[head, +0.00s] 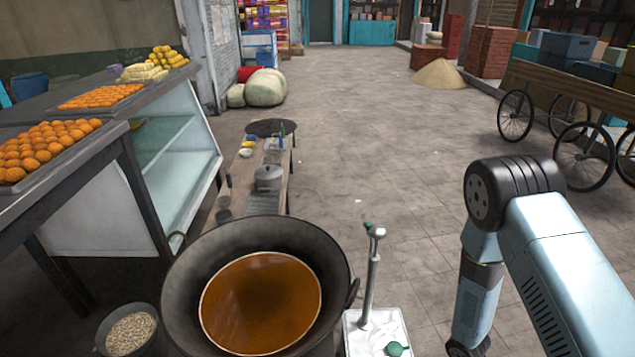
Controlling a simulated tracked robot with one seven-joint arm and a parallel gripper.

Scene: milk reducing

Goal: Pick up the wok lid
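A large black wok (182,284) with looped handles stands at the bottom centre, full of orange-brown liquid (262,305). No lid covers it. A flat dark round disc (262,127) lies at the far end of the low wooden bench (283,165); it may be the wok lid, but I cannot tell for certain. My arm comes in from the right and bends down toward the bottom edge, to the right of the wok. My gripper is not visible in this view.
A small lidded metal pot (268,180) stands on the bench. A white stand with a metal post (371,285) is right of the wok. A bucket of grain (130,332) and a sweets counter (100,205) are left. A wheeled cart (580,90) is right. The middle floor is clear.

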